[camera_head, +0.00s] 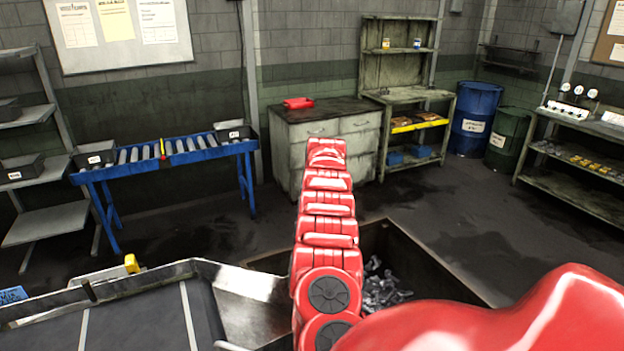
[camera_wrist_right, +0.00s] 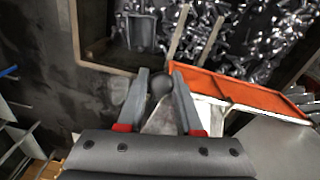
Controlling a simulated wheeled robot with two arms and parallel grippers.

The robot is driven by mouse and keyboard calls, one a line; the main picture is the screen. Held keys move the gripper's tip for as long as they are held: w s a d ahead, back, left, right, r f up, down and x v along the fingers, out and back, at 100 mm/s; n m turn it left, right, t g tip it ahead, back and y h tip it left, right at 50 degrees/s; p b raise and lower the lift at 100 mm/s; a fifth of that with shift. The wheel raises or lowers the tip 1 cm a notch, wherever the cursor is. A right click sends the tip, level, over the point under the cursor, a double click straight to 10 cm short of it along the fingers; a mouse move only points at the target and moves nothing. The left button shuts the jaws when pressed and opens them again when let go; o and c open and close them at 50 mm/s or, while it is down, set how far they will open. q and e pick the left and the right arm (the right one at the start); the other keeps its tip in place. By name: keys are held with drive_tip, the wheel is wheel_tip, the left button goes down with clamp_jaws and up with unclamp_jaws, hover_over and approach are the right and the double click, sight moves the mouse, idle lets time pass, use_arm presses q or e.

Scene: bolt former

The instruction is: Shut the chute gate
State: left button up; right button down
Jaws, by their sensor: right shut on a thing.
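In the right wrist view my right gripper (camera_wrist_right: 159,85) is shut on a dark round knob (camera_wrist_right: 161,90), with one grey finger on each side. An orange plate (camera_wrist_right: 250,97), which looks like the chute gate, lies just right of the fingers, along the edge of a bin of shiny metal pieces. Whether the knob is joined to the plate is hard to tell. In the head view the metal chute (camera_head: 250,305) is at the lower middle. My red right arm covers its right end, and the gate does not show there. My left gripper is not in view.
A dark conveyor belt (camera_head: 130,322) runs to the chute. A floor bin (camera_head: 440,268) of metal pieces lies behind my arm. A blue roller stand (camera_head: 165,160), a cabinet (camera_head: 360,128) and drums (camera_head: 474,118) stand at the back. Open floor lies between.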

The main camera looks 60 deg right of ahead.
drive_tip(key=shift+s+f, duration=0.15)
drive_tip(key=shift+f, duration=0.05)
drive_tip(key=c, duration=0.8)
unclamp_jaws()
drive_tip(key=shift+c, duration=0.2)
drive_tip(key=shift+o, duration=1.2)
drive_tip(key=shift+d, duration=0.1)
drive_tip(key=shift+r, duration=0.15)
